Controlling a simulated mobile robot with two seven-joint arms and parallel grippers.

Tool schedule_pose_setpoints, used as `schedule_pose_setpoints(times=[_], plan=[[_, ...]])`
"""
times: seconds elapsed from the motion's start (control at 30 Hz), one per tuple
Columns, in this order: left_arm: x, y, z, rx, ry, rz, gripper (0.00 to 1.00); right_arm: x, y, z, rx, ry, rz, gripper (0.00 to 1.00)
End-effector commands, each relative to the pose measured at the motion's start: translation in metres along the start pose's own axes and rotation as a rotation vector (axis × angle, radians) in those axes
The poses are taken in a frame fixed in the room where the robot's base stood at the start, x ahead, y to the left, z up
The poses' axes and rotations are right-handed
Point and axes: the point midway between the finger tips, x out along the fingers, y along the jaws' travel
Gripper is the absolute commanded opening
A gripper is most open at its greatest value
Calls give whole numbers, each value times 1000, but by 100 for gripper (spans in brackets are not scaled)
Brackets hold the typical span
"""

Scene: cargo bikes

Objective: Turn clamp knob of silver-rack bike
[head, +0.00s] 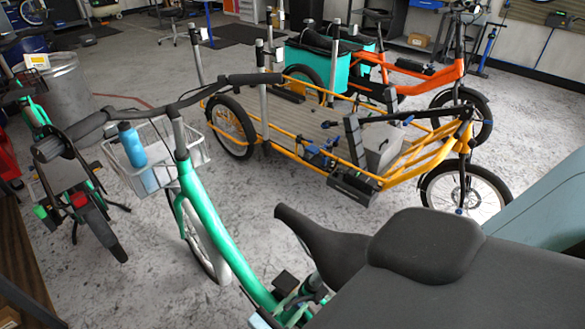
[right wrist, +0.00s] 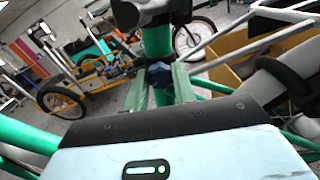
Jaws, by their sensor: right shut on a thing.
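The green bike (head: 205,205) stands in the foreground of the head view, with a black saddle (head: 325,240). In the right wrist view a green upright tube (right wrist: 156,38) has a dark clamp. A dark blue knob (right wrist: 157,73) sits there, between the two pale fingers of my right gripper (right wrist: 158,88). The gripper is shut on the knob, and its fingertips partly hide it. Silver rack bars (right wrist: 235,50) run to the right of the tube. In the head view the saddle and a large dark pad hide the knob area. My left gripper is in neither view.
A wire basket (head: 188,160) with a blue bottle (head: 137,155) is at the green bike's front. A yellow cargo bike (head: 300,135) and an orange bike (head: 430,75) stand beyond. Grey floor is open between the green and yellow bikes.

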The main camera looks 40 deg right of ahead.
Motion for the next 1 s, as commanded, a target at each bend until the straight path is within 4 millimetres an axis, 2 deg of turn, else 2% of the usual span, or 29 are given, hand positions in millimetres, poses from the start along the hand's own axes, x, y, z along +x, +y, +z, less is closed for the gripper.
schedule_pose_setpoints(times=[0.53, 1.0], plan=[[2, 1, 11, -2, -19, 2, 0, 1, -1, -1, 376, -2, 0, 4], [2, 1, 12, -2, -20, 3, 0, 1, 0, 0, 478, -2, 1, 4]])
